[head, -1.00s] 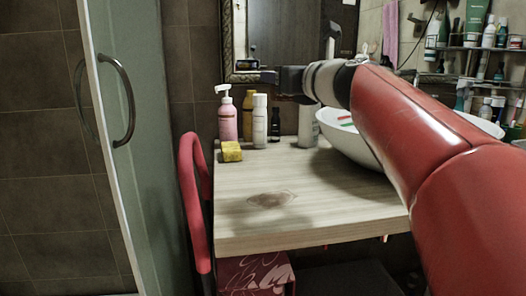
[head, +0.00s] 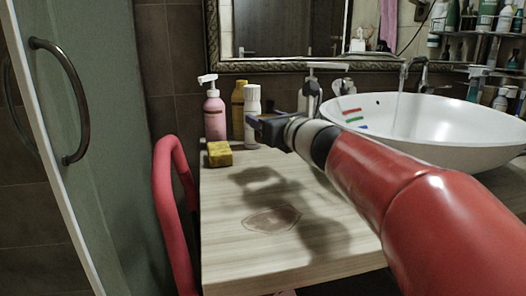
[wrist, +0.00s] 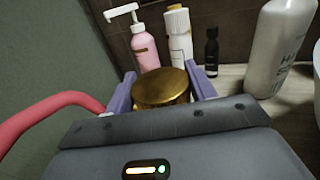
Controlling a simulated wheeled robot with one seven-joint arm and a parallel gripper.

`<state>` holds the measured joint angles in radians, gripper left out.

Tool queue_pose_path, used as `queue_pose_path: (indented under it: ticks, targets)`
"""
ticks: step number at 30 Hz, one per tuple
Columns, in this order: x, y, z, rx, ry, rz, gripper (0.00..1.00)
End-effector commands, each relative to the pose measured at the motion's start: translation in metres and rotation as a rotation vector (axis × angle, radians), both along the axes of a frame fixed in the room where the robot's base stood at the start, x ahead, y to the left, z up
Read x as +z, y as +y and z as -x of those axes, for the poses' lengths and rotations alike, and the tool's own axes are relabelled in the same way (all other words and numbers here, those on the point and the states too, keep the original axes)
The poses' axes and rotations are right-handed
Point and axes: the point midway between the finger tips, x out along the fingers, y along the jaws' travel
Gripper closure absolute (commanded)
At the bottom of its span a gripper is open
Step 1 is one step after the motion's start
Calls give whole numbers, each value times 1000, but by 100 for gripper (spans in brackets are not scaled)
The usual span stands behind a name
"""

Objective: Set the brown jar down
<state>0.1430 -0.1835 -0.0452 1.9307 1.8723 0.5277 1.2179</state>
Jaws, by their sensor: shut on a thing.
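The brown jar (wrist: 161,88) shows in the wrist view as a round, golden-brown top between my two purple fingers. My gripper (wrist: 162,84) is shut on it. The jar's lower part and base are hidden by my gripper body. In the head view my gripper (head: 264,128) is over the back left part of the wooden counter (head: 230,245), and I cannot make out the jar there. Its shadow falls on the counter below, apart from the gripper, so the gripper appears raised above the surface.
A pink pump bottle (head: 215,117), a yellow bottle (head: 238,100), a white bottle (head: 253,104) and a yellow sponge (head: 219,154) stand at the back left. A white basin (head: 440,130) is at right.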

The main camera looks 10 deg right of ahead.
Motion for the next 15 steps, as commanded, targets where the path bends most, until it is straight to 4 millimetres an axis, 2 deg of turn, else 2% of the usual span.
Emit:
queue_pose_path:
  ticks: [1, 3, 8, 15]
  targets:
    - [-11, 0, 0, 0, 3, -2, 76]
    - [-21, 0, 0, -1, 0, -1, 76]
    - [-34, 0, 0, 0, -2, 2, 76]
    - [-70, 0, 0, 0, -1, 1, 76]
